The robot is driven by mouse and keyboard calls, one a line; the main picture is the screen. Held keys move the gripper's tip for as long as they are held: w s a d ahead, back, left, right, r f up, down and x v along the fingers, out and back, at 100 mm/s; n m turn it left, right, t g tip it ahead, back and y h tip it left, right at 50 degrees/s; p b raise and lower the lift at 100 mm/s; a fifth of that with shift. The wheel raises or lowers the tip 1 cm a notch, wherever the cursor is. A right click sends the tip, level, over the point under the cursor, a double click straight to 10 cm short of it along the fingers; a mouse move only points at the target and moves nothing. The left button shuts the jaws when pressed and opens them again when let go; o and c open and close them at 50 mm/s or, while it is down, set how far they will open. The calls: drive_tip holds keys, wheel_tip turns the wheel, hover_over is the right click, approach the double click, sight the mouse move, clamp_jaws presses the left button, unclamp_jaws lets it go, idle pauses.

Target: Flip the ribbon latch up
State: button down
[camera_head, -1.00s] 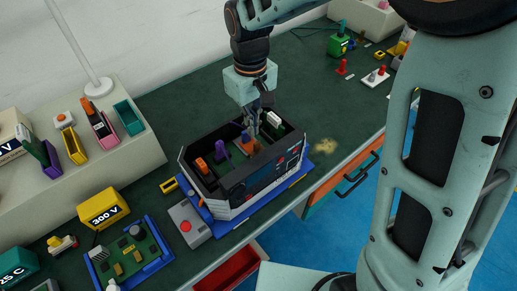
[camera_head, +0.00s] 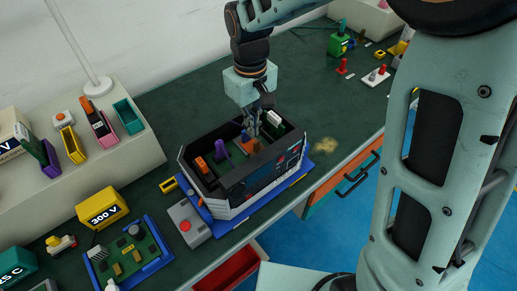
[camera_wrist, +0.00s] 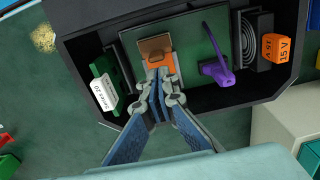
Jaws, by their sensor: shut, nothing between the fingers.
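The open dark case (camera_head: 242,181) stands on the bench, and its inside shows in the wrist view (camera_wrist: 205,108). An orange piece (camera_wrist: 156,60), seemingly the ribbon latch, sits at the end of a brown strip (camera_wrist: 155,43) on a green board. My gripper (camera_wrist: 160,80) is shut and empty, with its fingertips right at the near edge of the orange piece. I cannot tell whether they touch it. In the head view my gripper (camera_head: 251,132) reaches down into the case, and its fingers partly hide the orange piece (camera_head: 244,139).
Inside the case, a purple lever (camera_wrist: 217,69) stands right of the orange piece, an orange 15 V block (camera_wrist: 275,48) farther right, and a white-labelled green module (camera_wrist: 104,88) at left. The case walls surround the fingers. A grey box with a red button (camera_head: 187,221) stands beside the case.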

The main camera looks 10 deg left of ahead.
drive_tip(key=shift+f+b, duration=1.35)
drive_tip(key=shift+f, duration=0.75)
